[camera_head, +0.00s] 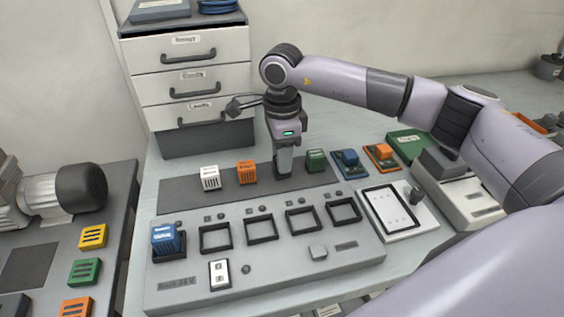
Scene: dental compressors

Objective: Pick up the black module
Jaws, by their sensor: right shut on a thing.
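My right gripper (284,168) points straight down over the dark strip (330,178) behind the grey rack. It is shut on the black module (291,173), which is between the orange module and the green module. The fingers hide part of the black module, and I cannot tell whether it still touches the strip. My left gripper is not in view.
A white module (210,178), an orange module (246,172) and a green module (315,160) stand on the strip. The grey rack (200,286) in front has a blue module (164,240) in its left slot and several empty slots. A drawer cabinet (190,85) stands behind.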

